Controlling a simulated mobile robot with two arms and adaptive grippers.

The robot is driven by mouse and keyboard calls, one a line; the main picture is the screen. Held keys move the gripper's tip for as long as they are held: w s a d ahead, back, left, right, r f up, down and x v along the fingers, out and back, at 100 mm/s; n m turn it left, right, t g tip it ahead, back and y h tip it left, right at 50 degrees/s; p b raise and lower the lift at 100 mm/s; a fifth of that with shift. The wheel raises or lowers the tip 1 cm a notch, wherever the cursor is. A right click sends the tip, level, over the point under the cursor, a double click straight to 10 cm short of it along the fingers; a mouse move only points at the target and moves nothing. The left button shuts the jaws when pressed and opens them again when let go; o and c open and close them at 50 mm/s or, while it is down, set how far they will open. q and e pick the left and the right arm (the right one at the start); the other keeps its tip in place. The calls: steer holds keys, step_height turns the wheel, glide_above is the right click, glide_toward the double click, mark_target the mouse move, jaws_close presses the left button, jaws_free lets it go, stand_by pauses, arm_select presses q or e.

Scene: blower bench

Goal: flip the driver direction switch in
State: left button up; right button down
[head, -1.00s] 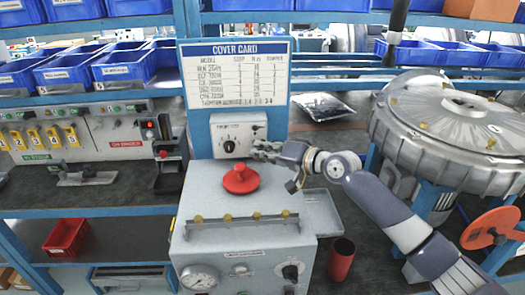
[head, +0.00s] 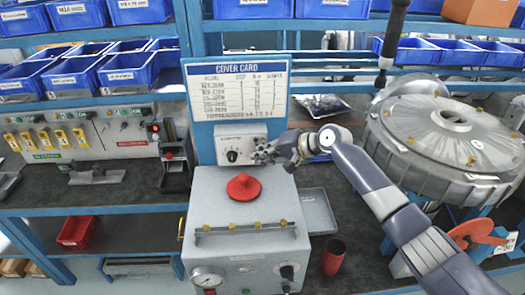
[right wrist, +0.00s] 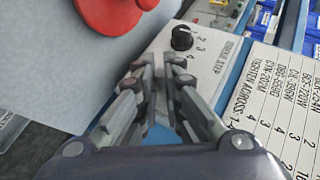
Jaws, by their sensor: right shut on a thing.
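A black tool (head: 392,38), perhaps the driver, hangs at the upper right in the head view; I cannot make out a direction switch on it. My right gripper (head: 264,153) is just right of the black dial (head: 232,155) on a pale box under the cover card. In the right wrist view, its two fingers (right wrist: 160,68) are close together with a narrow gap. The dial (right wrist: 182,38) shows beyond the fingertips, apart from them. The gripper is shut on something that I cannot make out. My left gripper is not in view.
A grey cabinet with a red knob (head: 243,187) stands below the gripper. The cover card (head: 238,88) is above the dial. A large round metal housing (head: 450,135) stands right, beyond my right arm. A red cup (head: 333,257) stands beside the cabinet.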

steer(key=c, duration=2)
jaws_free()
steer(key=v, duration=1.2)
